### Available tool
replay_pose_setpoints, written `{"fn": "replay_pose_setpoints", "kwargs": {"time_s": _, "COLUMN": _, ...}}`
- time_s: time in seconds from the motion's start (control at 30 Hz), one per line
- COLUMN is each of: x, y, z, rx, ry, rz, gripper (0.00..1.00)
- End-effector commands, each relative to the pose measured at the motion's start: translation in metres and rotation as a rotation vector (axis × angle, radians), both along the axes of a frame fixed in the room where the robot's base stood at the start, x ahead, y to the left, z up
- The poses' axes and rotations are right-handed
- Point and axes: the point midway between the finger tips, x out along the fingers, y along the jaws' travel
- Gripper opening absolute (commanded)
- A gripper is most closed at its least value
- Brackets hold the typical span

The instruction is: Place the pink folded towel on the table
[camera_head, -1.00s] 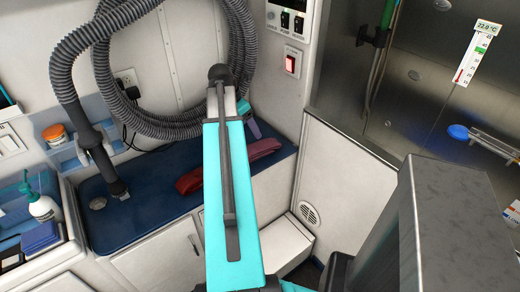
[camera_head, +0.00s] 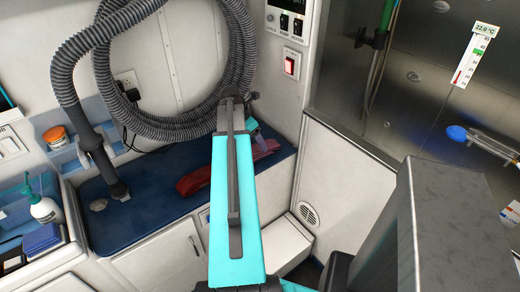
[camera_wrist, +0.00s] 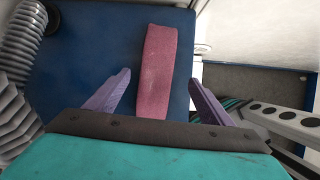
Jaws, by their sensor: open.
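The pink folded towel (camera_wrist: 157,65) lies lengthwise on a blue padded bench top (camera_wrist: 85,55) in the wrist view. In the head view the towel (camera_head: 194,181) looks dark red, lies on the blue top (camera_head: 150,215), and is partly hidden behind my arm. My gripper (camera_wrist: 160,78) is open, with its purple fingers apart on either side of the towel's near end in the picture. No hold on the towel shows. I cannot tell the height of the fingers above the bench. The head view mostly hides the gripper behind my arm.
A grey corrugated hose (camera_head: 75,75) hangs left, its nozzle (camera_head: 118,188) at the bench top. A shelf (camera_head: 72,252) with a pump bottle (camera_head: 43,207) stands left. A white partition (camera_head: 340,185) is right of the bench. An orange-labelled jar (camera_head: 56,137) sits behind.

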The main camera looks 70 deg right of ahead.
Motion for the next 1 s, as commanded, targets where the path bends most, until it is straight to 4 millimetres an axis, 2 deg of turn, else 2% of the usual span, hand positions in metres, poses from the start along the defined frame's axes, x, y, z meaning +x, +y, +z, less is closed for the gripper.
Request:
{"fn": "replay_pose_setpoints", "kwargs": {"time_s": 0.57, "x": -0.001, "y": -0.002, "z": -0.007, "rx": 0.0, "ry": 0.0, "rz": 0.001, "gripper": 0.75}}
{"fn": "replay_pose_setpoints", "kwargs": {"time_s": 1.0, "x": -0.006, "y": -0.015, "z": -0.042, "rx": 0.002, "ry": 0.0, "rz": 0.001, "gripper": 0.75}}
